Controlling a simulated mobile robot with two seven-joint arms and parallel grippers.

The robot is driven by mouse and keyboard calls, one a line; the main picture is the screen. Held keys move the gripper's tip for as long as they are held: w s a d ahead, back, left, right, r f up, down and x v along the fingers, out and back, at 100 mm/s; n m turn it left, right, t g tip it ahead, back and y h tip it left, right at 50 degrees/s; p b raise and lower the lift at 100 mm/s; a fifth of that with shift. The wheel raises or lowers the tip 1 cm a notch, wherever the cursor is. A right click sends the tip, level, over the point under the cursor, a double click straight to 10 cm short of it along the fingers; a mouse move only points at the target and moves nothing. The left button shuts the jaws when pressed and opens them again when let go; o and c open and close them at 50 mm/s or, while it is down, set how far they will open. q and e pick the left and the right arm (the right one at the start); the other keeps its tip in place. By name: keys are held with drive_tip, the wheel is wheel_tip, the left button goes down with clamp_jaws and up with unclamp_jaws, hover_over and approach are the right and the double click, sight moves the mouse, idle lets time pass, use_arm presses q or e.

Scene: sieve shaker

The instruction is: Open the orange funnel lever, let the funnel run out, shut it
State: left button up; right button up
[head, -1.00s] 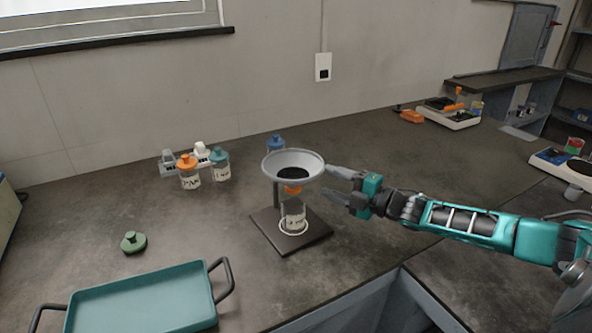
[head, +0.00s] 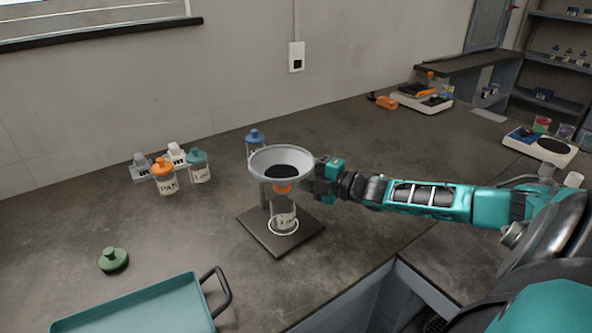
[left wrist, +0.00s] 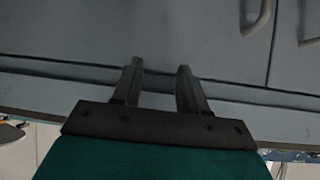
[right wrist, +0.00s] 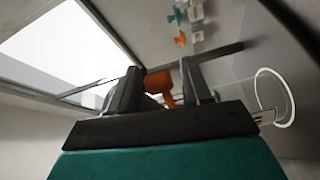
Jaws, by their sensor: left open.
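The grey funnel (head: 258,160) stands on a dark stand over a labelled glass jar (head: 284,220). Dark material lies in the funnel bowl. The orange funnel lever (head: 283,188) is at the funnel's neck. My right gripper (head: 310,188) is beside the neck, just right of the lever, its tips partly hard to make out. In the right wrist view its fingers (right wrist: 158,72) are apart, with the orange lever (right wrist: 158,83) showing between them; I cannot tell whether they touch it. My left gripper (left wrist: 158,72) is open and empty in front of grey cabinet fronts.
Jars with orange (head: 163,178), teal (head: 198,168) and blue (head: 255,141) lids stand behind and left of the stand. A green knobbed lid (head: 113,259) and a teal tray (head: 206,304) lie at the front left. Scales stand at the right.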

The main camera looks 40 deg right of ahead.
clamp_jaws()
idle(0.5)
